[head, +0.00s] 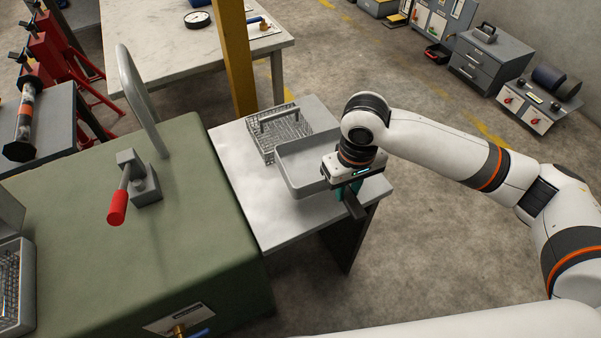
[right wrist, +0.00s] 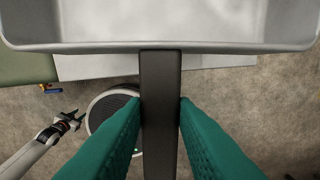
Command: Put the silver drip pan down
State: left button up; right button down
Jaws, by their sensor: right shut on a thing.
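The silver drip pan (head: 297,178) is a shallow grey tray, level, over the right part of a small light-topped table (head: 262,205). I cannot tell whether its bottom touches the tabletop. My right gripper (head: 350,190) is shut on the pan's dark handle (head: 355,207), beyond the table's right edge. In the right wrist view the green fingers (right wrist: 160,110) lie on both sides of the handle (right wrist: 160,75), and the pan's near wall (right wrist: 160,47) crosses the top. My left gripper (right wrist: 68,122) shows small at the lower left there; its jaws are unclear.
A wire basket (head: 278,135) stands on the small table just behind and left of the pan. A green machine housing (head: 150,230) with a red-handled lever (head: 117,207) adjoins the table's left side. A yellow post (head: 234,60) rises behind. The table's front part is bare.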

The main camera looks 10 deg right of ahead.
jog(key=shift+w+a+n+b, duration=0.3)
jog(key=shift+w+a+b, duration=0.15)
jog(key=shift+w+b, duration=0.1)
jog(key=shift+w+a+r, duration=0.15)
jog(key=shift+a+r, duration=0.05)
jog(key=shift+a, duration=0.05)
jog(key=shift+a+b, duration=0.1)
jog(key=shift+b, duration=0.25)
notch_tip(320, 180, down, 4)
jog(key=shift+w+r, duration=0.1)
send_over(333, 218)
notch_tip(333, 218, down, 5)
jog(key=shift+f+b, duration=0.1)
jog(key=shift+b, duration=0.2)
pick_arm(q)
jog(key=f, duration=0.4)
jog(key=shift+s+a, duration=0.2)
pick_arm(e)
jog(key=shift+f, duration=0.2)
pick_arm(q)
jog(key=shift+r, duration=0.15)
pick_arm(e)
jog(key=c, duration=1.2)
grip_release()
jog(key=shift+f, duration=0.1)
jog(key=shift+o, duration=0.2)
